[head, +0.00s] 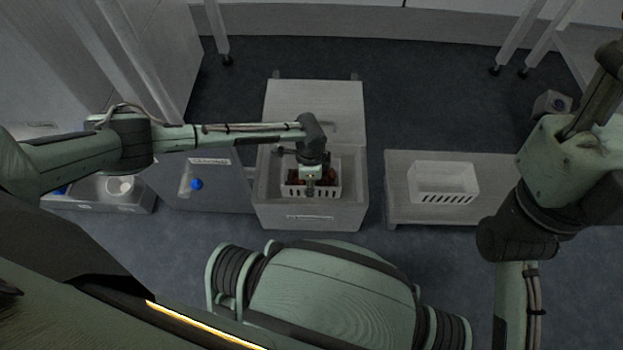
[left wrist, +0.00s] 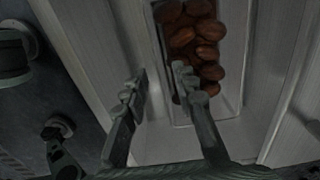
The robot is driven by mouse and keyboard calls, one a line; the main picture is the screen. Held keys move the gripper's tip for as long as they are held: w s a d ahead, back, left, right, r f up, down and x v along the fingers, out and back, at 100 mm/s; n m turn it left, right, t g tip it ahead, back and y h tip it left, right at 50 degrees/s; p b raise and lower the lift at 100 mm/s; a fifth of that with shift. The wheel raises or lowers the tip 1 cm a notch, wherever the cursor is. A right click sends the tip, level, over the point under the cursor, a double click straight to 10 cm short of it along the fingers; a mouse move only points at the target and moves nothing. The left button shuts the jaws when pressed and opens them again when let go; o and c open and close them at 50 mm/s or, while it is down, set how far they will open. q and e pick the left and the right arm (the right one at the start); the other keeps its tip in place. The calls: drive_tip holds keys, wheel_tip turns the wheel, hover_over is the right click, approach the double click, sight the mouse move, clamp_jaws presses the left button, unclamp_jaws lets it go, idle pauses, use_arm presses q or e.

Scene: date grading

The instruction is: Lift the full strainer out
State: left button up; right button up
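The strainer (head: 296,191) is a white slotted basket with brown dates (head: 326,177) in it. It sits inside the open grey box (head: 263,205). My left gripper (head: 311,188) points down at the strainer's near side. In the left wrist view the gripper (left wrist: 160,76) has its two fingers apart. One finger is over the dates (left wrist: 196,45) and the other is outside the strainer (left wrist: 214,108), with its side wall between them. Whether the fingers touch the wall cannot be told. My right arm is at the right of the head view; its gripper does not show.
An empty white slotted basket (head: 443,178) stands on a grey bench (head: 398,205) to the right. The box's lid (head: 314,100) is open at the back. A blue ball-like thing (head: 196,184) is on the grey unit to the left. A white round cup (head: 120,185) stands farther left.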

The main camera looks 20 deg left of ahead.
use_arm(q)
drive_tip(key=shift+c, duration=0.2)
clamp_jaws()
drive_tip(key=shift+r, duration=0.1)
idle(0.4)
